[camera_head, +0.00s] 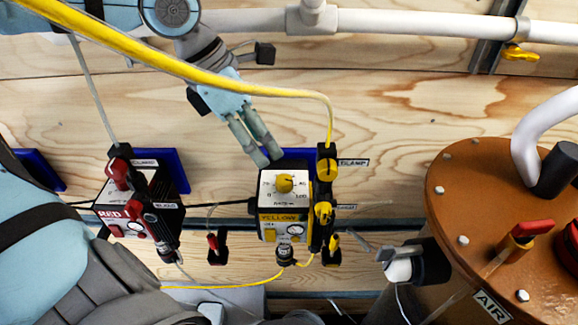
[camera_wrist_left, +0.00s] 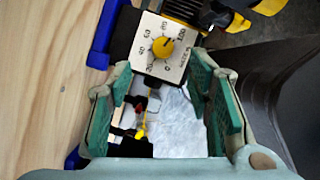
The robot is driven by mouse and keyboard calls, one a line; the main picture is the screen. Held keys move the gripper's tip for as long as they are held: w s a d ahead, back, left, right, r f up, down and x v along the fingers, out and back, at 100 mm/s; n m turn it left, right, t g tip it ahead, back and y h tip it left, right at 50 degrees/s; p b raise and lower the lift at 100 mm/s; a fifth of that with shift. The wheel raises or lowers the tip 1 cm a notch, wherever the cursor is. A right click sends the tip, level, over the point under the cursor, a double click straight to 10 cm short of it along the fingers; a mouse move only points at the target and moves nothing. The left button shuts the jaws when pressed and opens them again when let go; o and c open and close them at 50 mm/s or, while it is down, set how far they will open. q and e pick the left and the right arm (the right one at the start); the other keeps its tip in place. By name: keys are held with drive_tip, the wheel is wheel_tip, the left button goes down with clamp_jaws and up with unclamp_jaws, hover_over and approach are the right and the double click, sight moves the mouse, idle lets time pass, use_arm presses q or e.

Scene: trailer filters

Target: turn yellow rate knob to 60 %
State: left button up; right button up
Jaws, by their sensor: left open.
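The yellow rate knob (camera_head: 285,183) sits on the white dial face of the pump box labelled YELLOW (camera_head: 285,222). The knob also shows in the left wrist view (camera_wrist_left: 162,47), with numbers around it; a small dark mark on it seems to point between 80 and 100. My left gripper (camera_head: 267,160) comes down from above, its fingertips just beyond the dial's upper left edge. In the left wrist view its two fingers (camera_wrist_left: 161,72) are spread apart with nothing between them, and the knob lies just past the tips. My right gripper does not show.
A similar RED box (camera_head: 130,205) stands to the left. A yellow hose (camera_head: 220,78) runs over my left wrist to the yellow valve column (camera_head: 326,185) beside the box. A brown tank (camera_head: 465,185) stands at right. The wooden wall between is clear.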

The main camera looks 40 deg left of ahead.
sight(285, 177)
use_arm(q)
drive_tip(key=f, duration=0.3)
drive_tip(key=s+d+f, duration=0.1)
drive_tip(key=shift+f, duration=0.3)
drive_tip(key=shift+w+d+f, duration=0.25)
drive_tip(key=shift+f, duration=0.25)
drive_tip(key=shift+w+d+f, duration=0.25)
drive_tip(key=shift+f, duration=0.2)
drive_tip(key=w+f, duration=0.1)
drive_tip(key=w+d+f, duration=0.1)
drive_tip(key=w, duration=0.1)
drive_tip(key=shift+w+f, duration=0.3)
drive_tip(key=shift+f, duration=0.1)
drive_tip(key=shift+a, duration=0.15)
drive_tip(key=shift+s+a, duration=0.15)
drive_tip(key=shift+s, duration=0.2)
drive_tip(key=shift+s+r, duration=0.2)
drive_tip(key=shift+s, duration=0.25)
drive_tip(key=c, duration=0.5)
drive_tip(key=shift+c, duration=1.3)
drive_tip(key=shift+w, duration=0.15)
clamp_jaws()
drive_tip(key=shift+f, duration=0.1)
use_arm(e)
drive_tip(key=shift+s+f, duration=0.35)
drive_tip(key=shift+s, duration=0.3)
